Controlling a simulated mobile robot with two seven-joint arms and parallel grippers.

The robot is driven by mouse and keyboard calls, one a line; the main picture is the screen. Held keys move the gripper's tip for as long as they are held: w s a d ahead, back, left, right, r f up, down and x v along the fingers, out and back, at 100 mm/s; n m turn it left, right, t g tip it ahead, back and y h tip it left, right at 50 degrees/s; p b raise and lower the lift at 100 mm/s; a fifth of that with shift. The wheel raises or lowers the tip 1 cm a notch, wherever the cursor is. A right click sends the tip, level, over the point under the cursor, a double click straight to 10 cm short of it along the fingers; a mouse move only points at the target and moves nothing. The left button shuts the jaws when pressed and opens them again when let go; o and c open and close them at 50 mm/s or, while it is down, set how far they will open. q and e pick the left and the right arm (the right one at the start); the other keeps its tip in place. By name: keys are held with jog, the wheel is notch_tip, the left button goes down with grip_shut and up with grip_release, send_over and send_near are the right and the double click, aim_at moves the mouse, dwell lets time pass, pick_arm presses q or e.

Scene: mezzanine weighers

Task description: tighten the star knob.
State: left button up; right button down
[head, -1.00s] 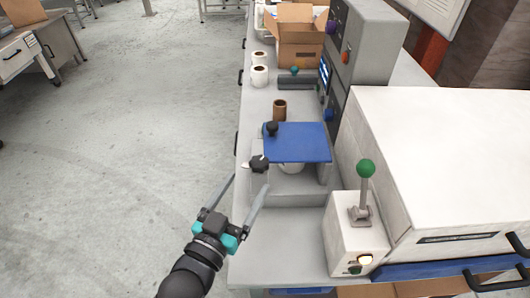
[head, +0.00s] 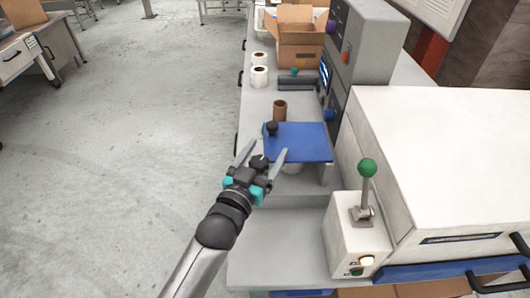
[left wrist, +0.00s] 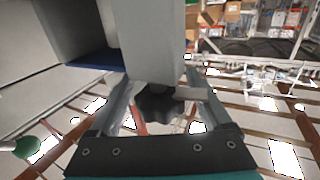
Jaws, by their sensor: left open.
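The star knob (head: 259,161) is black and lobed. It sits at the near left of the grey stand under the blue plate (head: 305,143). My left gripper (head: 266,151) is open, with one finger on each side of the knob. In the left wrist view the dark knob (left wrist: 160,106) shows between the spread fingers (left wrist: 160,92), below a grey block. The fingers look apart from it, though contact is hard to judge. Part of the knob is hidden by the gripper in the head view. My right gripper is not in view.
A second black knob (head: 272,129) stands at the plate's left corner, near a brown cardboard tube (head: 280,109). A green-topped lever (head: 367,170) rises from a white box at the right. The bench front (head: 275,240) is clear, with open floor to the left.

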pick_arm(q)
grip_shut()
dwell(0.6)
